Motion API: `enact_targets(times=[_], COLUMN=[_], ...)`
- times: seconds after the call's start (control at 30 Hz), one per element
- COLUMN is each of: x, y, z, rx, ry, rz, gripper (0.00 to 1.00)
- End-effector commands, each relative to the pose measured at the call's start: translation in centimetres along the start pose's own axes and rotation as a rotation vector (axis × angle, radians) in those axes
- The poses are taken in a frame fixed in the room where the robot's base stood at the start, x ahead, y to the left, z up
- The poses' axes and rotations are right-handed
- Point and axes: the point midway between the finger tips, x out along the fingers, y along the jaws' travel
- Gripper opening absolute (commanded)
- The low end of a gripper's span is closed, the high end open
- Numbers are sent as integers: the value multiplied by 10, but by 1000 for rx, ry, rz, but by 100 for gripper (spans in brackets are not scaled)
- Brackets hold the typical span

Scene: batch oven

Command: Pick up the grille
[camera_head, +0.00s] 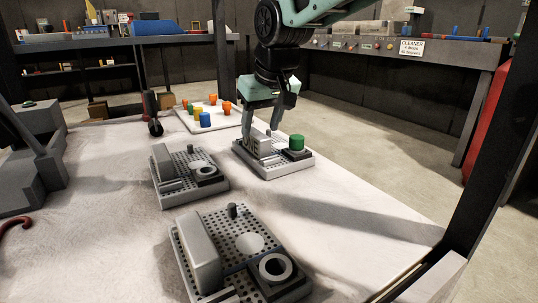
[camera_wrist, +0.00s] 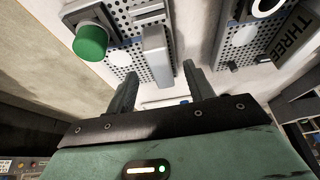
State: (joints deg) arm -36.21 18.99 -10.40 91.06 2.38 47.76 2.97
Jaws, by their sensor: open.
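A grey upright block (camera_head: 263,147), which I take to be the grille, stands on the far perforated plate (camera_head: 275,172). In the wrist view it shows as a plain grey bar (camera_wrist: 156,50) just ahead of the fingertips. My gripper (camera_head: 261,129) points down over that plate with its fingers near the top of the block. In the wrist view my gripper (camera_wrist: 160,74) is open and empty, with the bar lying between the lines of its two fingers. I cannot tell whether a finger touches it. A green cylinder (camera_head: 297,142) stands on the same plate, to the right.
Two similar plates stand nearer, a middle one (camera_head: 215,189) and a front one (camera_head: 191,289), each with a grey block and a ring. A white board (camera_head: 192,123) with several coloured pegs lies behind. The table (camera_head: 350,234) is clear at right; a dark post (camera_head: 485,150) rises beyond.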

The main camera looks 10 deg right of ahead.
Motion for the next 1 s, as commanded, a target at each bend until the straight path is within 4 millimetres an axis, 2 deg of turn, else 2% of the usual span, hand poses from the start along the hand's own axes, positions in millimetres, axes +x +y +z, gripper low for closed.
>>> enact_targets(times=[0.2, 0.3, 0.57, 0.77, 1.0], x=[38, 50, 51, 51, 50], y=[0, 0, 0, 0, 0], z=[2, 2, 0, 0, 0], rx=[0, 0, 0, 0, 0], ry=[-2, -2, -1, -1, 2], rz=[1, 1, 0, 0, 0], gripper=[53, 53, 53, 0, 0])
